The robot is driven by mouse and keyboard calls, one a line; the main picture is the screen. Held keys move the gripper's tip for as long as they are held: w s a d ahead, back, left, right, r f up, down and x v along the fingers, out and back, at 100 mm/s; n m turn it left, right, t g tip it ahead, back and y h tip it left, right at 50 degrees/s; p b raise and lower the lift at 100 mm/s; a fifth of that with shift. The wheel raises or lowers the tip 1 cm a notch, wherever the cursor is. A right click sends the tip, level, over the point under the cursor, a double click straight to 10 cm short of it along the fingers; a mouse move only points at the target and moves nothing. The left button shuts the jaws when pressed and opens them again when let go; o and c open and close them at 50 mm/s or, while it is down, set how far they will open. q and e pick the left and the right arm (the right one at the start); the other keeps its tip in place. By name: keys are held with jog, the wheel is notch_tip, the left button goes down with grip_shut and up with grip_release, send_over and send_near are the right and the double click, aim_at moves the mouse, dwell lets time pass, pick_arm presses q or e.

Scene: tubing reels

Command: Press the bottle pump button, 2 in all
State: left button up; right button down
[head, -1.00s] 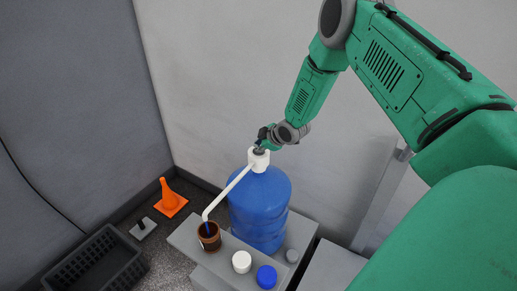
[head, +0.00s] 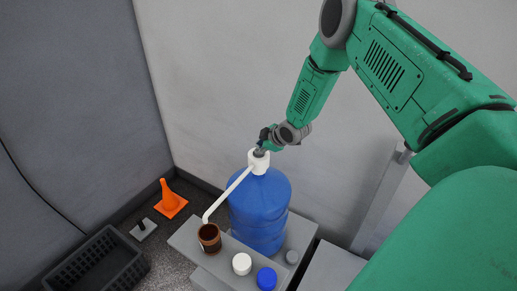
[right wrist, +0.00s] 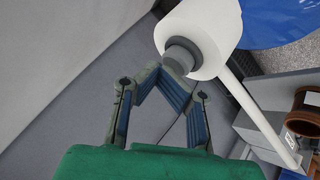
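The blue bottle (head: 258,212) stands upright on a grey stand, with a white pump (head: 259,165) on its neck. The pump's grey button (head: 259,153) is on top; it also shows large in the right wrist view (right wrist: 180,55). My right gripper (head: 262,146) is over the button. In the right wrist view its fingertips (right wrist: 154,72) are together with nothing between them, close beside the button; I cannot tell if they touch it. My left gripper is out of view.
An orange cone (head: 170,200) and a black crate (head: 95,265) are on the floor at left. A wall rises close behind the bottle.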

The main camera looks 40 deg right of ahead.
jog(key=shift+r, duration=0.45)
jog(key=shift+w+a+r, duration=0.1)
jog(key=shift+r, duration=0.05)
notch_tip(320, 180, up, 5)
jog(key=p, duration=0.4)
dwell(1.8)
